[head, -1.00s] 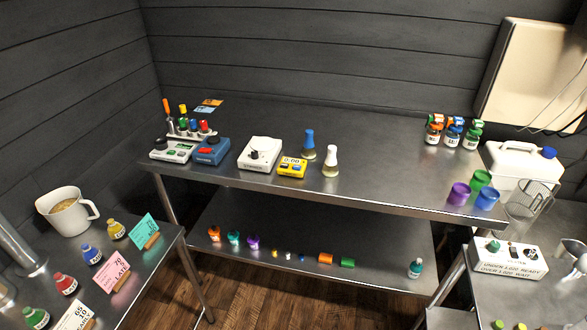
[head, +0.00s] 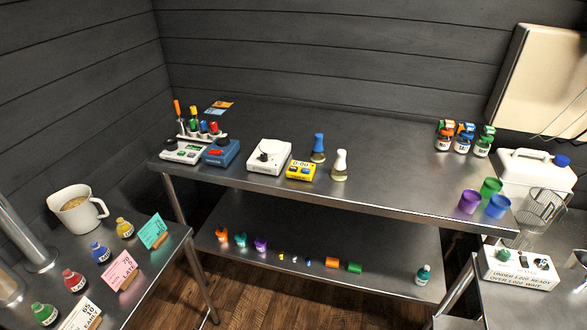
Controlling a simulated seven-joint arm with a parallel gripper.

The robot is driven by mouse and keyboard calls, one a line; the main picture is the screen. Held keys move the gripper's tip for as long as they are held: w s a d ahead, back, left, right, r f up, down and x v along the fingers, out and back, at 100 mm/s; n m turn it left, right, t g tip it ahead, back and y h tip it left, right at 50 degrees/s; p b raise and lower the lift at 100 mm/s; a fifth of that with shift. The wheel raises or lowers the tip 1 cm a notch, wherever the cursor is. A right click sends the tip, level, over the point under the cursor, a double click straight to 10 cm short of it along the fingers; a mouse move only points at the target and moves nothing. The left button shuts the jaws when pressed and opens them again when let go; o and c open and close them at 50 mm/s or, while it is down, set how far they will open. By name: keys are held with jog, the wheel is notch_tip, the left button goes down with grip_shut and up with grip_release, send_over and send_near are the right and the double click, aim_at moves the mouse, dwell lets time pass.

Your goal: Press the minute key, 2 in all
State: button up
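A small yellow timer (head: 301,171) stands near the front edge of the long steel table, in the head view. Its display seems to read 0:00. Small keys show on its front face, one of them red, but their labels are too small to read, so I cannot tell which is the minute key. My gripper does not show in this view.
A white device with a knob (head: 269,156) stands left of the timer, and a blue device (head: 221,152) farther left.

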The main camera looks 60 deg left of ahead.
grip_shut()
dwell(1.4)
